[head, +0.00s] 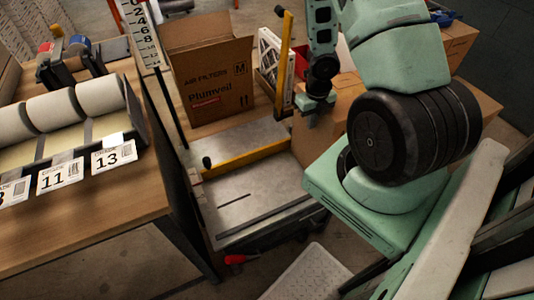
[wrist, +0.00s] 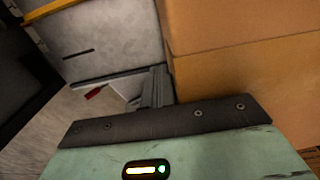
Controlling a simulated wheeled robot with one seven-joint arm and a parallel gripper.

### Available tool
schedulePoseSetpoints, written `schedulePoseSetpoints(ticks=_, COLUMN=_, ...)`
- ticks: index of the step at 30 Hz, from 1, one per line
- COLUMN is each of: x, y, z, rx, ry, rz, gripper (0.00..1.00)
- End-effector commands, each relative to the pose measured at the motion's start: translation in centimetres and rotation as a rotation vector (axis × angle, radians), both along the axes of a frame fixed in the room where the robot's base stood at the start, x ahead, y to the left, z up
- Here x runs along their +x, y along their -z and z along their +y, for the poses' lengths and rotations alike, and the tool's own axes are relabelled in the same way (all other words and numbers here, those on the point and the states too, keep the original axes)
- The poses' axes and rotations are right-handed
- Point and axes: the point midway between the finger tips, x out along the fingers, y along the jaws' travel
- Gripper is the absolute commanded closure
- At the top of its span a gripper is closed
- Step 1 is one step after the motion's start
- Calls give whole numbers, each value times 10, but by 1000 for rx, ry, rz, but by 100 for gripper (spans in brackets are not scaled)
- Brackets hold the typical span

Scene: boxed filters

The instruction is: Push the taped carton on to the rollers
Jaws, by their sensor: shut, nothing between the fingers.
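A closed brown carton (head: 306,134) sits right of the metal plate in the head view, partly hidden behind my arm. In the wrist view a brown carton (wrist: 245,50) fills the upper right; I cannot make out tape on it. My gripper (head: 315,112) is at the carton's left end in the head view. In the wrist view its shut, empty fingers (wrist: 157,88) are close beside the carton's left edge; I cannot tell whether they touch it. I cannot make out the rollers in either view.
An open carton (head: 215,85) marked Plumveil stands behind the metal plate (head: 240,205), which has a yellow bar (head: 250,151) across it. A white-framed filter (head: 272,62) stands beside that carton. A table (head: 125,195) with rolls and numbered cards is at left. The plate's front is clear.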

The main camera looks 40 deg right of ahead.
Motion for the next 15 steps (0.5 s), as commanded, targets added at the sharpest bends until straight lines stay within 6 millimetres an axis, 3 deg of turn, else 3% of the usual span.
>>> schedulePoseSetpoints(ticks=5, x=-5, y=-1, z=-13, rx=-2, ry=1, rz=2, gripper=100)
schedulePoseSetpoints(ticks=15, x=-5, y=-1, z=-15, rx=-1, ry=0, rz=0, gripper=100)
